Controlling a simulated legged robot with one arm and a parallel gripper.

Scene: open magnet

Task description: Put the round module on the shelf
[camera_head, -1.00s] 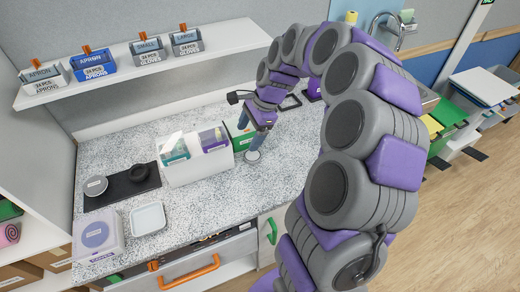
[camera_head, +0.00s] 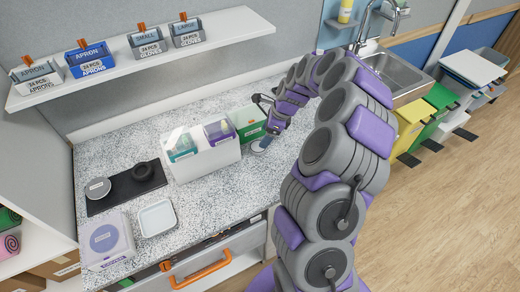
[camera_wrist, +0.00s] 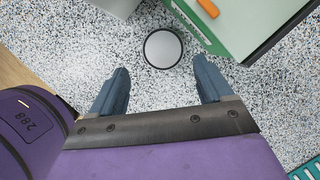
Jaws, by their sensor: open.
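A small round module (camera_wrist: 163,48), a grey disc with a dark rim, lies on the speckled counter in the wrist view. In the head view the round module (camera_head: 258,148) is small and partly covered by my gripper (camera_head: 265,142). My gripper also shows in the wrist view (camera_wrist: 160,78), with its two blue fingers spread wide and nothing between them. The disc is just beyond the fingertips, roughly centred between them. I cannot tell how high the fingers are above the counter. The white shelf (camera_head: 115,83) runs along the back wall and holds several labelled boxes.
A white divided bin (camera_head: 205,160) stands left of my gripper, and a green box (camera_head: 250,122) stands behind it. A black mat (camera_head: 112,200) with round items, a white tray (camera_head: 157,218) and a purple-white box (camera_head: 105,240) are at the left. The shelf's right end is bare.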

